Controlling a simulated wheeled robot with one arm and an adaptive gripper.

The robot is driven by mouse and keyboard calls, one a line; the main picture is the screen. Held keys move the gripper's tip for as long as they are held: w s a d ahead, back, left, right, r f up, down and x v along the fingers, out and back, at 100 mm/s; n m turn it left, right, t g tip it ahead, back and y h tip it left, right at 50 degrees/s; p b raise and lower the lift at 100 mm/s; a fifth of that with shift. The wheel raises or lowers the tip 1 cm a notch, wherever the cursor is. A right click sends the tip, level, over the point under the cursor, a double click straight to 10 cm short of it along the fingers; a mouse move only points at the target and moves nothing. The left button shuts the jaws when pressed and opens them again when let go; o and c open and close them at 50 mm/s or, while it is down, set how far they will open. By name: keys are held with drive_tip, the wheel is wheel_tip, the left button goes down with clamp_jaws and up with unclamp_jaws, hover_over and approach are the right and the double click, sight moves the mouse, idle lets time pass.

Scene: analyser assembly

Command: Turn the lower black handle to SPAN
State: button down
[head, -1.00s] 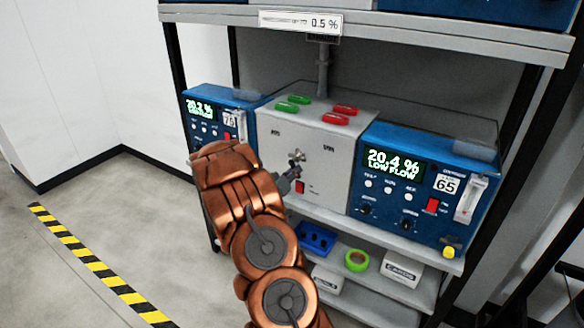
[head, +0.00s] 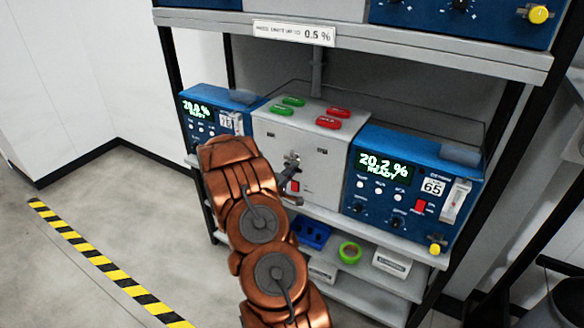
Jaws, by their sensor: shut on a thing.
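The grey panel box (head: 325,185) stands on the shelf between two blue analysers. A silver valve fitting (head: 293,160) is on its front, with small labels to the left and right, too small to read surely. My gripper (head: 287,177) is at the front of the panel, just below the fitting, reached by my copper arm from the lower left. It is shut on the lower black handle, which is mostly hidden by the jaws and wrist, so its exact angle cannot be told.
The right analyser (head: 375,210) reads 20.2 % READY; the left analyser (head: 190,128) also appears to read READY. A red switch (head: 296,187) is close beside the gripper. Green tape (head: 350,253) and a blue tray (head: 313,235) are on the shelf below. Open floor lies left.

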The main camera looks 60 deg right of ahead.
drive_tip(key=shift+r+n+p, duration=0.2)
drive_tip(key=shift+n+p, duration=0.15)
drive_tip(key=shift+n, duration=0.65)
drive_tip(key=c, duration=1.1)
unclamp_jaws()
drive_tip(key=shift+s+a, duration=0.15)
drive_tip(key=shift+a, duration=2.85)
drive_tip(key=shift+s+a, duration=0.1)
drive_tip(key=shift+a, duration=2.9)
